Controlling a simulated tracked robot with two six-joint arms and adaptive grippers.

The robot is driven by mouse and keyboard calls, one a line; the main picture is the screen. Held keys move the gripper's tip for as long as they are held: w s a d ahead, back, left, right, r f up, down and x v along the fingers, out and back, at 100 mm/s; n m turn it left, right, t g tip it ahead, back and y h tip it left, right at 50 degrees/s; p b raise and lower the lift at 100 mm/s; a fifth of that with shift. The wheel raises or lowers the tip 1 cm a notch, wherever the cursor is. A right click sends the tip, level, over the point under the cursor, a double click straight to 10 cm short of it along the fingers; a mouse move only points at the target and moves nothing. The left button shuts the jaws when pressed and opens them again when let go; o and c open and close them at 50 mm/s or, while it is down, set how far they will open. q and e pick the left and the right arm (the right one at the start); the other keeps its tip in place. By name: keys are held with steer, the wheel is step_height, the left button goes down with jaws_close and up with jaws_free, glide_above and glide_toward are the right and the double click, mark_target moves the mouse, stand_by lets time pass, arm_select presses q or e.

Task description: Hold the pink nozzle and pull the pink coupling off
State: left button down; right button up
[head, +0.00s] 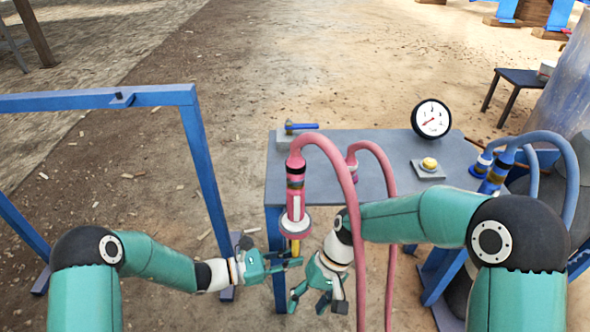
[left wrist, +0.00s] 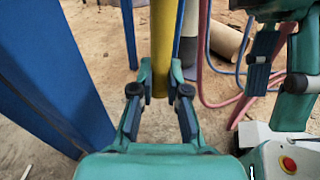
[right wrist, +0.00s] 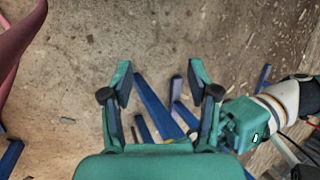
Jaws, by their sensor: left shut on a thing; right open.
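The pink coupling (head: 296,168), with dark and brass bands, hangs at the end of a pink hose at the table's left front corner. Just below it, in line, is the pink nozzle (head: 295,226), a pink and white body with a round flange. A yellow pipe (head: 295,246) runs down from the nozzle; it also shows upright in the left wrist view (left wrist: 163,45). My left gripper (head: 291,260) is shut on this yellow pipe, below the flange. My right gripper (head: 317,302) is open and empty, lower and right of the pipe; its fingers are apart in the right wrist view (right wrist: 160,76).
A grey table (head: 385,190) on blue legs carries a pressure gauge (head: 431,118), a yellow button (head: 429,163) and a second pink hose (head: 375,150). Blue hoses (head: 560,150) stand at right. A blue frame (head: 205,170) is at left. Pink hoses hang near my right forearm.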

mark_target(296, 175)
steer(key=w+d+r+t+h, duration=0.15)
steer(key=w+d+r, duration=0.25)
steer(key=w+r, duration=0.45)
steer(key=w+d+r+t+h, duration=0.15)
steer(key=w+d+r, duration=0.3)
steer(key=r, duration=0.65)
steer(key=shift+h, duration=0.3)
steer(key=a+r, duration=0.6)
steer(key=a, duration=0.1)
steer(key=a+r, duration=0.3)
steer(key=a, duration=0.1)
steer(key=shift+s+r, duration=0.1)
steer(key=shift+s, duration=0.15)
steer(key=shift+s+r+h, duration=0.15)
steer(key=shift+s+h, duration=0.15)
steer(key=shift+s, duration=0.2)
steer(key=shift+d+f, duration=0.1)
steer(key=shift+f, duration=0.1)
steer(key=shift+f, duration=0.6)
